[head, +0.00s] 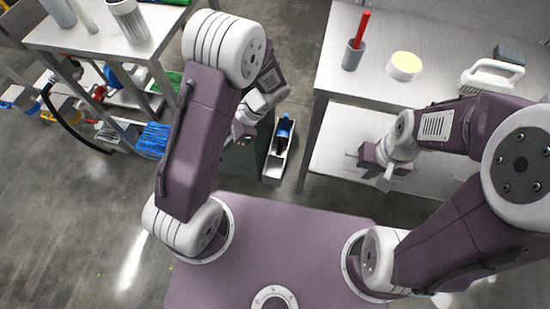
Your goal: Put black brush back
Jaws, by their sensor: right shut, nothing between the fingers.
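My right gripper (385,183) is shut and empty, at the front edge of the right-hand table, pointing down. My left gripper (243,130) is partly hidden behind its own arm, just left of a narrow white bin; its fingers do not show clearly. A dark item with a blue part (284,132) stands in the narrow white bin (274,171); I cannot tell whether it is the black brush. No other clear black brush shows.
The right-hand table (340,83) holds a grey cup (352,58) with a red handle (361,27), a white tub with a yellow top (404,66) and a white handled item (490,75). A left table (75,42) bears white containers; blue (153,140) and green items lie below.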

